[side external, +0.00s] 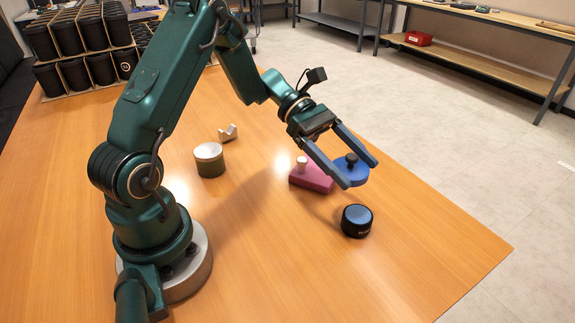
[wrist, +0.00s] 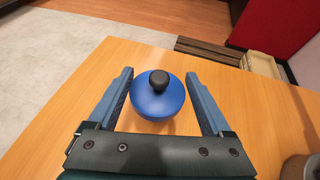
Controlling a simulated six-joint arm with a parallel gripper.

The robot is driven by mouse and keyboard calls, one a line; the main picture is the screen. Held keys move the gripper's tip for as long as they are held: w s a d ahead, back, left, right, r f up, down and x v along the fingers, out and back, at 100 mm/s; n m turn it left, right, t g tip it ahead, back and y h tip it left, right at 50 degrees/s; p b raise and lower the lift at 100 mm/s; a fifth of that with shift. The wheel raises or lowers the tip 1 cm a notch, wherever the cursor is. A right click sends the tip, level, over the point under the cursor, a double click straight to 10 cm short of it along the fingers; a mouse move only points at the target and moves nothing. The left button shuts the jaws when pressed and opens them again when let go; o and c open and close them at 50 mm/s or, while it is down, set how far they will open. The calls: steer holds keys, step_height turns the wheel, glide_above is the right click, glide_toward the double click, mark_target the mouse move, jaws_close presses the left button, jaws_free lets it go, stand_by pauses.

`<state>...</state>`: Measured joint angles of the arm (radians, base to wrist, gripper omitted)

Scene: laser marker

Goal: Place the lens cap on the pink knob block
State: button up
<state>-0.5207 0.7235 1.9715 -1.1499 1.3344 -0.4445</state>
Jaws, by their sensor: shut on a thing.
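The lens cap appears to be the round blue disc with a black knob on top (side external: 353,174). My gripper (side external: 360,175) is shut on it, one finger on each side. The wrist view shows the blue cap (wrist: 158,102) level between the fingertips, knob up. The pink block (side external: 311,179) with a pale upright knob (side external: 302,164) is on the table, just left of the held cap in the side view. One finger partly covers the block there. I do not see the block in the wrist view. The cap looks held above the table, but its height is hard to judge.
A black cylinder (side external: 357,221) stands in front of the cap. Racks of black cups (side external: 78,45) fill the back left. The front right of the table is clear.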

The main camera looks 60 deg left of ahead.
mark_target(325, 177)
steer(key=w+a+n+t+y, duration=0.25)
steer(key=a+n+t, duration=0.35)
steer(key=a, duration=0.3)
steer(key=shift+y, duration=0.35)
steer(key=shift+a+f, duration=0.1)
steer(key=shift+f, duration=3.9)
steer(key=shift+f, duration=0.1)
steer(key=o, duration=1.1)
